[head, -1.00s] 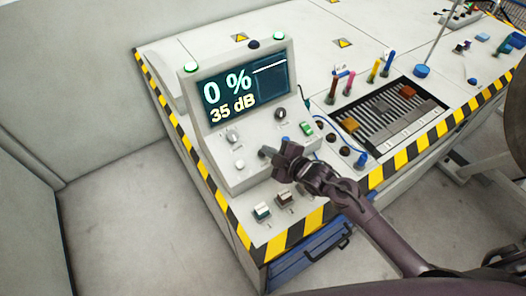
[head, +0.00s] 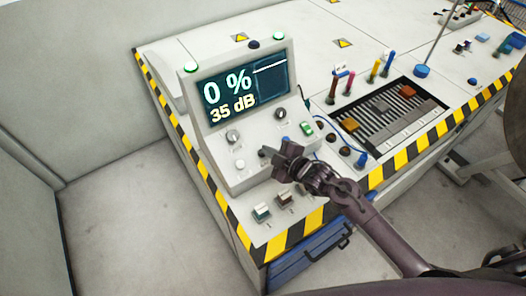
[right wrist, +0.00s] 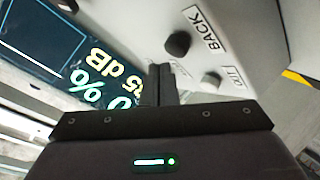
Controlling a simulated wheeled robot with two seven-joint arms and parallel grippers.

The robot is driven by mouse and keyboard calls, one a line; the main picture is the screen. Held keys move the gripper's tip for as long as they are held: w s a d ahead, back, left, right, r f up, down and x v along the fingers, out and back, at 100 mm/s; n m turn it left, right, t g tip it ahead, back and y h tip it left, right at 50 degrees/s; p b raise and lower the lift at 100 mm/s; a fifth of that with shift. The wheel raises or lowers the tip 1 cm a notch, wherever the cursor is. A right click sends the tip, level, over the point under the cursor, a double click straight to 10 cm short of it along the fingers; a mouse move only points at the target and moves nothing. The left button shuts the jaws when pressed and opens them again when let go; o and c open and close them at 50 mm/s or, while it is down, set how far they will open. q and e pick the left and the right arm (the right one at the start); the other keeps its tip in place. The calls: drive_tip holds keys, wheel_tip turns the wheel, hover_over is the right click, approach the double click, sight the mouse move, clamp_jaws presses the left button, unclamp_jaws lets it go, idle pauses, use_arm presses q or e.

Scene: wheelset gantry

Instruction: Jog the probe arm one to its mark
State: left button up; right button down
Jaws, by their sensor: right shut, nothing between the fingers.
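My right gripper (head: 272,155) is shut and empty, with its fingertips close to the lower front face of the grey console (head: 191,88). I cannot tell whether the tips touch it. The console screen (head: 228,95) reads 0 % and 35 dB. In the right wrist view the shut fingers (right wrist: 163,74) are close to a dark knob (right wrist: 178,43) beside the label BACK and a pale button (right wrist: 210,82) beside the label OUT. I cannot make out a probe arm. My left gripper is not in view.
Two switches (head: 262,211) stand on the ledge below the console. A dark slotted plate (head: 387,117) with small blocks lies to the right, with several coloured upright pieces (head: 350,83) behind it. Yellow-black striped edging (head: 400,158) borders the bench. A drawer handle (head: 328,246) is below.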

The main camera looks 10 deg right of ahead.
idle(0.3)
drive_tip(key=shift+w+f+b, duration=0.15)
drive_tip(key=shift+f+b, duration=0.15)
drive_tip(key=shift+f, duration=0.1)
drive_tip(key=shift+w+a+f+b, duration=0.15)
drive_tip(key=shift+f+b, duration=0.35)
idle(0.6)
drive_tip(key=shift+r, duration=0.15)
idle(3.8)
drive_tip(key=shift+s+r+p, duration=0.35)
drive_tip(key=shift+r+p, duration=0.4)
drive_tip(key=shift+p, duration=0.25)
drive_tip(key=r+p, duration=0.1)
drive_tip(key=s+r+p, duration=0.1)
drive_tip(key=r+p, duration=0.1)
drive_tip(key=s+d+r+p, duration=0.1)
drive_tip(key=p, duration=0.1)
drive_tip(key=shift+r, duration=0.3)
drive_tip(key=shift+w, duration=0.1)
idle(0.4)
